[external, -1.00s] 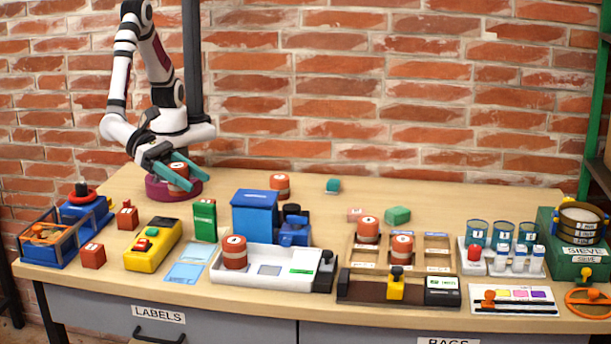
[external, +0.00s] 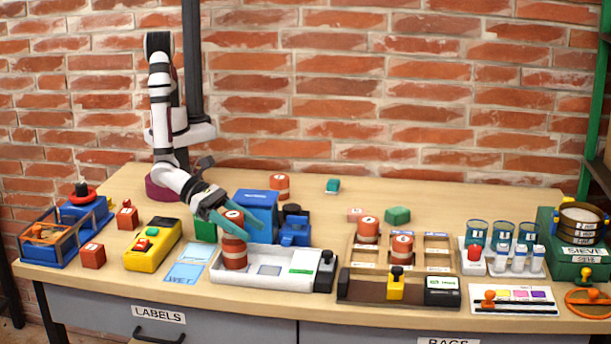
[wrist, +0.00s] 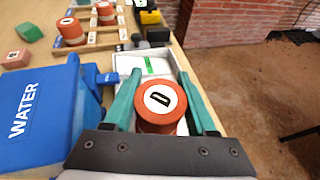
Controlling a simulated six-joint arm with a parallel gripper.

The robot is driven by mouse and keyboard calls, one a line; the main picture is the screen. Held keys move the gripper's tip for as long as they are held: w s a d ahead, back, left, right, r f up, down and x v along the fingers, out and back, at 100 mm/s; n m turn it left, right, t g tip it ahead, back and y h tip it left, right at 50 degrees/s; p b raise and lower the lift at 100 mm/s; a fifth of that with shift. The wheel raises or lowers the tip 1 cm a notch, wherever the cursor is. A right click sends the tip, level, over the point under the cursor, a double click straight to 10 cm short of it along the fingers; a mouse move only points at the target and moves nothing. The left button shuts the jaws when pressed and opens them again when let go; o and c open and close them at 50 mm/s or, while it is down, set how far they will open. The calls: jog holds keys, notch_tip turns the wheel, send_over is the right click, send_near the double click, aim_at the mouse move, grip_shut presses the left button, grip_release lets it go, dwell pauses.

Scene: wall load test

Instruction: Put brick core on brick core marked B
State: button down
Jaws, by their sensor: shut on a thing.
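My gripper (external: 228,213), with teal fingers, is shut on a red-orange brick core (external: 233,222) with a pale band. In the wrist view this core (wrist: 160,103) sits between the fingers, and its white top label reads like D. It is upright, directly above another brick core (external: 235,256) at the left end of the white tray (external: 285,280). The two look touching or nearly so; I cannot tell which. The lower core's top label is hidden. Other brick cores stand behind the blue box (external: 280,187) and in the wooden rack (external: 367,230) (external: 402,246).
The blue WATER box (external: 256,212) stands close behind my gripper. A yellow device (external: 153,245) and blue cards (external: 185,272) lie left of the tray. The compartmented wooden rack (external: 437,253) is to the right. The table's back right is mostly clear.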

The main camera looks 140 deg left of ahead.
jog(key=shift+c, duration=1)
grip_release()
jog(key=shift+f, duration=0.1)
jog(key=shift+s+d+r, duration=0.1)
jog(key=shift+r, duration=0.15)
jog(key=v, duration=1.2)
jog(key=s+a+r+n+g+y, duration=0.2)
jog(key=s+a+r+n+g, duration=0.3)
jog(key=s+a+n, duration=0.3)
jog(key=s+a+r+n+g+y, duration=0.2)
jog(key=s+a+r+n+g, duration=0.25)
jog(key=a+n, duration=0.4)
jog(key=s+d+n+g+h, duration=0.2)
jog(key=s+n+h, duration=0.6)
jog(key=s, duration=0.6)
jog(key=shift+d+f, duration=0.2)
jog(key=shift+d, duration=0.6)
